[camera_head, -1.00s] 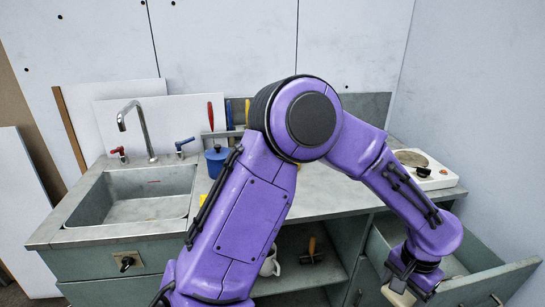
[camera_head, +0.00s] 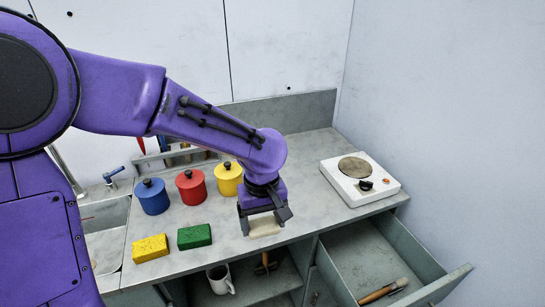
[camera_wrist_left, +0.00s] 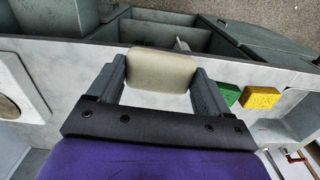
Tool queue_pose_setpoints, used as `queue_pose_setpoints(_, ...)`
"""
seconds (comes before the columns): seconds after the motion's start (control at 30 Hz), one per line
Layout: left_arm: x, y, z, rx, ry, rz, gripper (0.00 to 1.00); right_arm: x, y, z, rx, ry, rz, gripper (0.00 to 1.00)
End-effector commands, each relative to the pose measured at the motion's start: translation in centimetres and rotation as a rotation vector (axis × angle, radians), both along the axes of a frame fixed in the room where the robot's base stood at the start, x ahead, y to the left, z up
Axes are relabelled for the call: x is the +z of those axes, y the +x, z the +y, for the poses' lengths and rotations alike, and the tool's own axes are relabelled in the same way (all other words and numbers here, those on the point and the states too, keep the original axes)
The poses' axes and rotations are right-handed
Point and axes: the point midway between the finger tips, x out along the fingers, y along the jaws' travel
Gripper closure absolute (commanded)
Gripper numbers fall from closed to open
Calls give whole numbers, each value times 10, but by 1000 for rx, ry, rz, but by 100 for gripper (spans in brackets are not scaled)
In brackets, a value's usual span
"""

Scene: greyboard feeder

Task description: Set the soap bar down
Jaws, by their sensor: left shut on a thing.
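My left gripper (camera_head: 263,220) is shut on a cream soap bar (camera_head: 265,228) above the front part of the grey counter (camera_head: 305,157). In the left wrist view, the soap bar (camera_wrist_left: 160,71) sits between the two fingers of the left gripper (camera_wrist_left: 160,82), with one finger on each side. I cannot tell whether the bar touches the counter. My right gripper is not in view.
Yellow (camera_head: 150,248) and green (camera_head: 194,236) sponges lie left of the gripper. Blue (camera_head: 152,197), red (camera_head: 191,187) and yellow (camera_head: 229,179) lidded pots stand behind. A white hot plate (camera_head: 360,180) is at right. Below is an open drawer (camera_head: 375,262) holding a wooden-handled tool (camera_head: 384,291).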

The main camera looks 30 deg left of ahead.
Motion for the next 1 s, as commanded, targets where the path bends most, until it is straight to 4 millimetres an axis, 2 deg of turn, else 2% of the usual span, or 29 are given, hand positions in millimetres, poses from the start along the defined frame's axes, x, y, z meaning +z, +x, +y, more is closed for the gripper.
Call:
queue_pose_setpoints(0.03, 10, -2, 2, 34, -1, -2, 53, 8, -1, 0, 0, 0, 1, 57)
queue_pose_setpoints(0.13, 1, 5, 9, 63, -5, -2, 53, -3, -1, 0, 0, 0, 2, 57)
queue_pose_setpoints(0.17, -4, 11, 13, 65, -6, -4, 53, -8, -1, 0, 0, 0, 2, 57)
queue_pose_setpoints(0.27, -12, 37, 25, 64, -6, 0, 53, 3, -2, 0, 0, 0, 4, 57)
queue_pose_setpoints(0.4, -32, 78, 44, 66, -5, 2, 53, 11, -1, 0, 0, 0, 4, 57)
queue_pose_setpoints(0.5, -59, 95, 52, 63, -4, 5, 53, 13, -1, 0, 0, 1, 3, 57)
queue_pose_setpoints(0.6, -76, 109, 57, 61, -3, 2, 53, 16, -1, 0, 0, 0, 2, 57)
queue_pose_setpoints(0.77, -92, 121, 62, 60, -4, 1, 53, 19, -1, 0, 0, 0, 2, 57)
queue_pose_setpoints(0.9, -114, 120, 63, 58, -3, 3, 53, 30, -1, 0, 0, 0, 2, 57)
queue_pose_setpoints(1.0, -122, 121, 62, 57, -2, 0, 53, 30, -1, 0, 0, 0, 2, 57)
